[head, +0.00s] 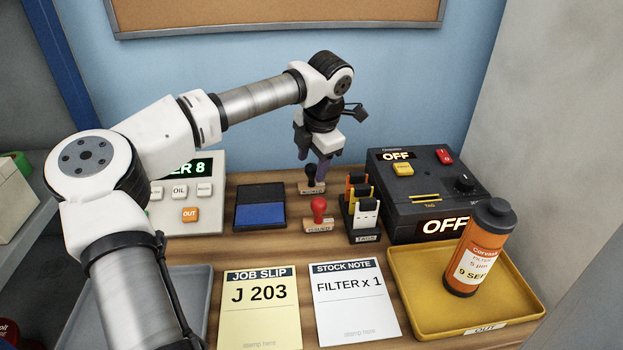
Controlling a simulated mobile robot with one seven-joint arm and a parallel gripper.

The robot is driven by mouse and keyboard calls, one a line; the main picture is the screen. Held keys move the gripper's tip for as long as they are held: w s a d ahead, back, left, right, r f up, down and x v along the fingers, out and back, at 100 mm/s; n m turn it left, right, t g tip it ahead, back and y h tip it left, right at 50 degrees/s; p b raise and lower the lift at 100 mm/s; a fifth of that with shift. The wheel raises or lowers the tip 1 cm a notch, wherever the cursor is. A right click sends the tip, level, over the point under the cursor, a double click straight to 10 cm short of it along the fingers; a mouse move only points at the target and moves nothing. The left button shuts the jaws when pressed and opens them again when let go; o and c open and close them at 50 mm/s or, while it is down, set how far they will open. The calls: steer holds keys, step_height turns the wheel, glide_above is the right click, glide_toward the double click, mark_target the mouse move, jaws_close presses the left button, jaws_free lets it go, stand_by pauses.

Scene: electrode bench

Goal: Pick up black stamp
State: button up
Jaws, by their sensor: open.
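The black stamp (312,187) stands upright on the bench toward the back, with a dark handle and a wooden base with a label on its front. A red stamp (319,211) with a wooden base stands just in front of the black one.
An ink pad (260,212) lies left of the stamps. A tag holder (364,220) and a dark machine (425,190) stand right. A yellow tray (420,318) holds an orange bottle (479,250). The job slip (259,315) and stock note (355,312) lie in front.

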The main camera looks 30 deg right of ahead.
mark_target(312, 166)
steer(key=shift+x, duration=1.5)
steer(key=shift+s, duration=0.1)
steer(key=c, duration=1)
steer(key=shift+r, duration=0.1)
steer(key=shift+c, duration=0.2)
steer(key=w+v, duration=0.2)
steer(key=v, duration=0.7)
steer(key=w+r+b+v, duration=0.1)
steer(key=w+v, duration=0.1)
steer(key=v, duration=0.8)
steer(key=shift+w+r, duration=0.2)
steer(key=shift+w, duration=0.1)
steer(key=o, duration=0.4)
steer(key=shift+c, duration=1.3)
